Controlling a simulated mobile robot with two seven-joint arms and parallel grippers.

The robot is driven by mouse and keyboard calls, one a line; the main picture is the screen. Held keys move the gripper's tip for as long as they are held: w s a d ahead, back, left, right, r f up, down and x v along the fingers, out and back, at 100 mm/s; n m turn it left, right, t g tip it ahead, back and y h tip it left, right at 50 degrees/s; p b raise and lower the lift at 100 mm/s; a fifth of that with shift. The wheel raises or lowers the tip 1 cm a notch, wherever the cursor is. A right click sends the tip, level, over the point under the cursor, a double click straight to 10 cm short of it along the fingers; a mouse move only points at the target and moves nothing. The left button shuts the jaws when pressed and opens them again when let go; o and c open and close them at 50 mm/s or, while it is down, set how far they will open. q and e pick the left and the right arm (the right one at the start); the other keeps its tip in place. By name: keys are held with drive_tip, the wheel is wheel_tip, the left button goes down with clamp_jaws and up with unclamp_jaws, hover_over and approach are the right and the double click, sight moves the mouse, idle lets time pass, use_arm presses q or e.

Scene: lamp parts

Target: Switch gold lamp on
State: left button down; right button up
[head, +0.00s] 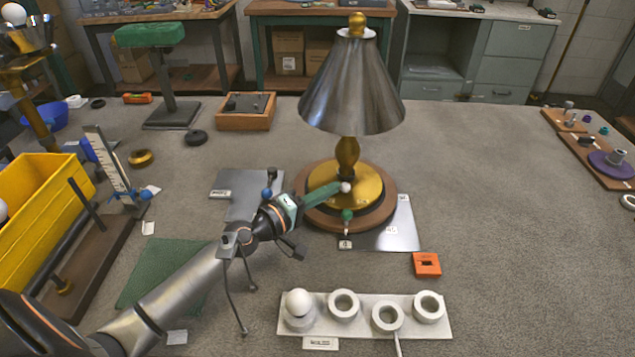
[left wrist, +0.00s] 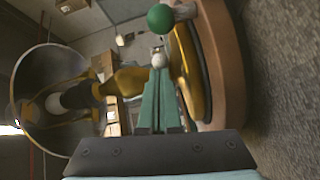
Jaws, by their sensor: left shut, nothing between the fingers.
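The gold lamp (head: 348,150) stands upright, with a grey metallic shade (head: 353,85) and a gold base on a round wooden plinth (head: 385,205). My left gripper (head: 336,189) is shut and empty, its green fingers reaching across the front of the base. A small white ball (head: 346,187) is at the fingertips; touching or just apart, I cannot tell. A green knob (head: 347,214) sits lower on the plinth's front. In the left wrist view the lamp lies sideways, with the white ball (left wrist: 160,60) just beyond the fingertips (left wrist: 160,74) and the green knob (left wrist: 160,18) farther out. My right gripper is out of view.
A white holder (head: 365,325) with several round sockets and one white bulb is in front. An orange block (head: 427,264) lies right of my arm. A yellow bin (head: 40,215) and a rack stand left. The table's right middle is clear.

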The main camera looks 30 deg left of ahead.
use_arm(q)
drive_tip(key=b+v, duration=0.1)
drive_tip(key=v, duration=0.4)
drive_tip(key=shift+s+a+f+b, duration=0.15)
drive_tip(key=shift+s+b, duration=0.15)
drive_tip(key=shift+s, duration=0.1)
drive_tip(key=shift+r+v, duration=0.2)
drive_tip(key=shift+v, duration=0.65)
